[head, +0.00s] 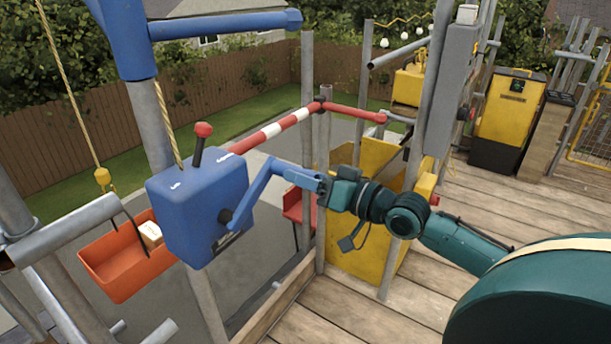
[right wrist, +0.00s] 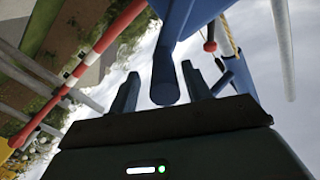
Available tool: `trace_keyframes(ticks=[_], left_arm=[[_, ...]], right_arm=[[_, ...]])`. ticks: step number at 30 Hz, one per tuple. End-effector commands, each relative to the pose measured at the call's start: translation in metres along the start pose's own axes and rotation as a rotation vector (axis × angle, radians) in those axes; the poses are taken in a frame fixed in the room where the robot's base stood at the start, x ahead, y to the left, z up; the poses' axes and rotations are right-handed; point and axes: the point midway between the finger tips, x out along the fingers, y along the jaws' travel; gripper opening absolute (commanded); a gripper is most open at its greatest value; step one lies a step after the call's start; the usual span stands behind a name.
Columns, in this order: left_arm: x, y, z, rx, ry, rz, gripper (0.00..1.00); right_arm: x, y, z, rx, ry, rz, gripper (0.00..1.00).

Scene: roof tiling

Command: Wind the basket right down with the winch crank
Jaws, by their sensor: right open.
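The blue winch box (head: 200,210) is on a scaffold post, with a red-knobbed lever (head: 201,140) on top. Its blue crank (head: 250,190) slants up to the right and ends in a handle, which also shows in the right wrist view (right wrist: 163,85). My right gripper (head: 326,187) is at the handle's end. Its fingers are open, with the handle seen between them; contact cannot be told. The orange basket (head: 108,281) hangs at lower left below a yellow hook (head: 102,178), with a pale block (head: 150,234) in it. My left gripper is not in view.
A red-and-white barrier bar (head: 272,131) runs behind the crank. A yellow panel (head: 365,245) stands close below my right wrist. Grey scaffold tubes (head: 70,232) are near the basket. Plank decking (head: 340,310) lies at lower right.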

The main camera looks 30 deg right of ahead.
Motion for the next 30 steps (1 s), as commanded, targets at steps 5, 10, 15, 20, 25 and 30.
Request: trace_keyframes(ticks=[5,10,15,20,25,30], left_arm=[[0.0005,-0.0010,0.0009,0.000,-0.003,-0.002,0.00],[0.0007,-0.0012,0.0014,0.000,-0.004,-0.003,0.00],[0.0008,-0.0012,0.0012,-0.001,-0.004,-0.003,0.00],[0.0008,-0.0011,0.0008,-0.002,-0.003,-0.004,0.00],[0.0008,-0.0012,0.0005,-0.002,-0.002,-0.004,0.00],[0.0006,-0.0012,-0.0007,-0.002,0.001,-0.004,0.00]], right_arm=[[0.0044,-0.0002,0.0001,0.001,-0.001,0.000,0.49],[0.0045,-0.0002,0.0005,0.001,-0.002,0.000,0.49],[0.0043,-0.0002,0.0004,0.001,-0.001,0.000,0.39],[0.0043,0.0000,0.0003,0.001,-0.001,0.000,0.26],[0.0042,0.0011,0.0002,0.000,-0.001,0.003,0.12],[0.0041,0.0021,0.0001,0.000,-0.001,0.005,0.00]])
